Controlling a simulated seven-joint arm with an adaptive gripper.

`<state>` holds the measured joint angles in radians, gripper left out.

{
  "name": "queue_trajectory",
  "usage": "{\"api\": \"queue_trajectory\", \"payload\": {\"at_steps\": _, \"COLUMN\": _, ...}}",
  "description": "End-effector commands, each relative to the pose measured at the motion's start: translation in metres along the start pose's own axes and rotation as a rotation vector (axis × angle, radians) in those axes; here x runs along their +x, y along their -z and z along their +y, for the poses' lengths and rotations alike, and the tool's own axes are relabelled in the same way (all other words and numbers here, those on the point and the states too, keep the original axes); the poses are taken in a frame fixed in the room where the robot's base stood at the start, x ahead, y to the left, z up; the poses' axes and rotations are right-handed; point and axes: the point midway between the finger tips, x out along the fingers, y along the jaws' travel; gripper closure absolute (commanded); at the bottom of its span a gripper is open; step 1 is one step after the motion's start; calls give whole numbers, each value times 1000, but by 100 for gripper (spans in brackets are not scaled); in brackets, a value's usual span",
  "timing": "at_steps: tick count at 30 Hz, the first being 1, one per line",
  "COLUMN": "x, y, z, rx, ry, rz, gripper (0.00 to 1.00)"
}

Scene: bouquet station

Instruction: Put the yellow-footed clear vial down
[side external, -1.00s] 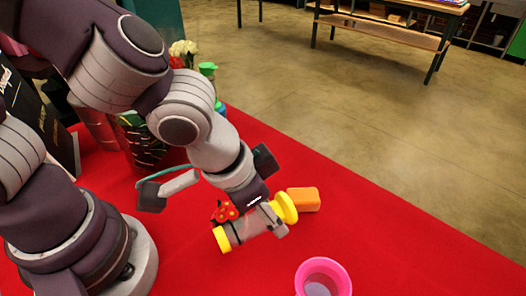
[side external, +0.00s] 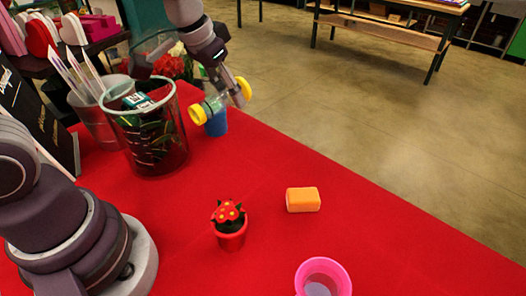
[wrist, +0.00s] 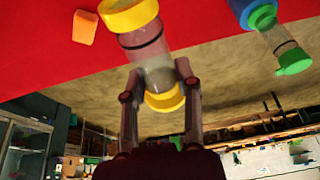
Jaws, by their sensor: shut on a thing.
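The clear vial (side external: 219,103) has a yellow cap at each end and lies tilted, nearly sideways, in my gripper (side external: 227,93). My gripper is shut around its clear middle, and the vial is held above the far end of the red table. In the wrist view the vial (wrist: 150,62) sits between the two fingers of my gripper (wrist: 157,88). One yellow end points up the picture and the other is near the fingers. A blue-footed vial (side external: 217,124) stands just behind and below it in the side view, partly hidden; its green cap shows in the wrist view (wrist: 294,62).
A dark mesh bin (side external: 160,165) with greenery stands close left of the held vial. A grey bucket (side external: 97,122) stands behind it. An orange block (side external: 303,200), a red potted plant (side external: 230,238) and a pink cup (side external: 340,277) stand nearer. The table's right middle is clear.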

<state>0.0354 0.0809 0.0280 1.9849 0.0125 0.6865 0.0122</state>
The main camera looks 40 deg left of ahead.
Motion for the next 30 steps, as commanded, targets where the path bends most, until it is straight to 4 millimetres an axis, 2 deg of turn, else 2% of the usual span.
{"api": "queue_trajectory", "payload": {"at_steps": 5, "x": -2, "y": -2, "z": 43, "rx": 244, "ry": -95, "rz": -27, "gripper": 100}}
{"api": "queue_trajectory", "payload": {"at_steps": 8, "x": -6, "y": -9, "z": 82, "rx": 480, "ry": -184, "rz": -47, "gripper": 100}}
{"api": "queue_trajectory", "payload": {"at_steps": 12, "x": -19, "y": -31, "z": 139, "rx": 873, "ry": -329, "rz": -67, "gripper": 100}}
{"api": "queue_trajectory", "payload": {"at_steps": 16, "x": -33, "y": -56, "z": 179, "rx": 1200, "ry": -449, "rz": -70, "gripper": 100}}
{"api": "queue_trajectory", "payload": {"at_steps": 20, "x": -43, "y": -73, "z": 198, "rx": 1397, "ry": -520, "rz": -65, "gripper": 100}}
{"api": "queue_trajectory", "payload": {"at_steps": 23, "x": -38, "y": -82, "z": 204, "rx": 1453, "ry": -545, "rz": -68, "gripper": 100}}
{"api": "queue_trajectory", "payload": {"at_steps": 30, "x": 27, "y": -110, "z": 203, "rx": 1455, "ry": -546, "rz": -74, "gripper": 100}}
